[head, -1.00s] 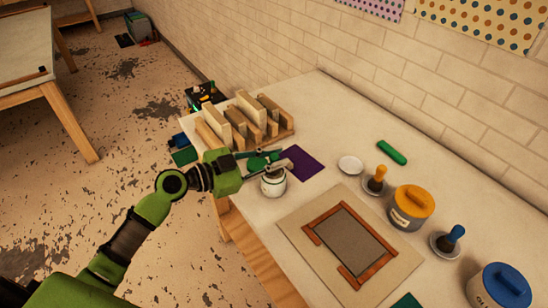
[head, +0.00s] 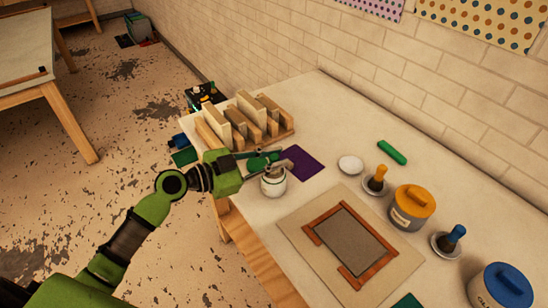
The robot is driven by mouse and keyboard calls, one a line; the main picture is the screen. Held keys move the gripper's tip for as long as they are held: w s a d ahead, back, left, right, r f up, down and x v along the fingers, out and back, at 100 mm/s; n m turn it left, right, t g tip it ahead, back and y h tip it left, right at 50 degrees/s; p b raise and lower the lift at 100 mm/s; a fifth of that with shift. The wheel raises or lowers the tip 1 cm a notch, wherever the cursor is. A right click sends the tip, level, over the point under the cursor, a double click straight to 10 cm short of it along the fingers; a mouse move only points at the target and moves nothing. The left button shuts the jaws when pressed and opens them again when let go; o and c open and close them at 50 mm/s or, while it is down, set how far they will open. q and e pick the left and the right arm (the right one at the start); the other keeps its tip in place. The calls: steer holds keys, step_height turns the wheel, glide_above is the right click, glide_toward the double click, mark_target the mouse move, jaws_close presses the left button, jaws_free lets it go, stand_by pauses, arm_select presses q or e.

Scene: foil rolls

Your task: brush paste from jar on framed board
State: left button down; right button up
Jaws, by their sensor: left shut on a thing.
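A small white jar (head: 273,182) stands near the left end of the table. My left gripper (head: 268,163) is just above and to the left of it, shut on a brush (head: 285,166) whose tip shows over the jar's mouth. Most of the brush is hidden by the fingers, and I cannot tell whether it touches the paste. The framed board (head: 348,240) lies flat to the right of the jar, a grey panel with reddish-brown strips along its edges on a tan sheet. My right gripper is not in view.
A wooden rack (head: 268,137) stands behind the gripper, with a purple sheet (head: 301,163) beside it. A white dish (head: 350,165), a green roll (head: 391,152), an orange-lidded tub (head: 411,207), brushes on saucers and a blue-lidded tub (head: 500,289) stand along the back and right.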

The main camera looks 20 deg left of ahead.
arm_select(q)
steer(key=shift+r+p, duration=1.65)
steer(key=shift+r, duration=1.8)
steer(key=shift+s+f, duration=0.1)
steer(key=shift+f, duration=0.05)
steer(key=s+a+f+m+g+h+b, duration=0.1)
steer(key=s+b, duration=0.1)
steer(key=s, duration=0.5)
steer(key=s+a+f+m+g+h+b, duration=0.1)
steer(key=s+f+b, duration=0.1)
steer(key=s, duration=0.6)
steer(key=shift+s+a+f, duration=0.15)
steer(key=shift+a, duration=0.15)
